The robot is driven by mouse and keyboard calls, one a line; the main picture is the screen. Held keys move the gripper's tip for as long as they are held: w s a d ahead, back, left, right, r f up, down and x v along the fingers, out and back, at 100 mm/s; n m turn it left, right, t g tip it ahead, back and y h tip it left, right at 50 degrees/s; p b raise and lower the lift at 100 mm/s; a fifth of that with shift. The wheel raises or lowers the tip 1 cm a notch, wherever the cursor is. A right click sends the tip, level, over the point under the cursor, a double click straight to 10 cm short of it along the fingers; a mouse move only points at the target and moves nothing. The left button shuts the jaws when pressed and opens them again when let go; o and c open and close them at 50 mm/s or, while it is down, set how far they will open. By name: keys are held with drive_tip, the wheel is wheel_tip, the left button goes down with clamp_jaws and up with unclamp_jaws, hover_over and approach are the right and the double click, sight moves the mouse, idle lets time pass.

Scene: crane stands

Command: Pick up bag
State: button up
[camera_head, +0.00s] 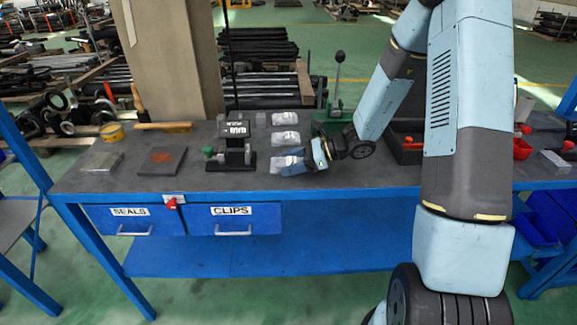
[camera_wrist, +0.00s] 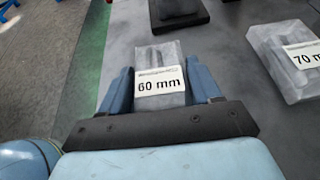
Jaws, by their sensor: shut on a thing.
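A clear plastic bag labelled "60 mm" (camera_wrist: 160,88) lies between the two blue fingers of my gripper (camera_wrist: 160,72) in the wrist view. The fingers are shut on its sides. In the head view my gripper (camera_head: 300,164) is low over the workbench at its front middle, with the bag (camera_head: 283,165) at its tips. Whether the bag still touches the bench is hard to tell. A second bag labelled "70 mm" (camera_wrist: 288,62) lies to the right in the wrist view, apart from my gripper. In the head view it is the bag (camera_head: 286,138) just behind.
Another bag (camera_head: 285,118) lies farther back on the workbench (camera_head: 345,181). A black stand (camera_head: 232,150) is left of my gripper; a green lever tool (camera_head: 338,107) stands behind. A dark tray (camera_head: 408,150) is to the right. Drawers labelled SEALS (camera_head: 132,220) and CLIPS (camera_head: 233,220) hang below.

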sight(291, 161)
drive_tip(key=shift+r, duration=0.55)
wheel_tip(291, 161, up, 2)
drive_tip(key=shift+d+r, duration=0.1)
drive_tip(key=shift+r, duration=0.1)
drive_tip(key=s+d+r, duration=0.3)
drive_tip(key=d+r, duration=0.6)
drive_tip(key=d, duration=0.4)
drive_tip(key=shift+s+d+r, duration=0.25)
drive_tip(key=shift+s, duration=0.1)
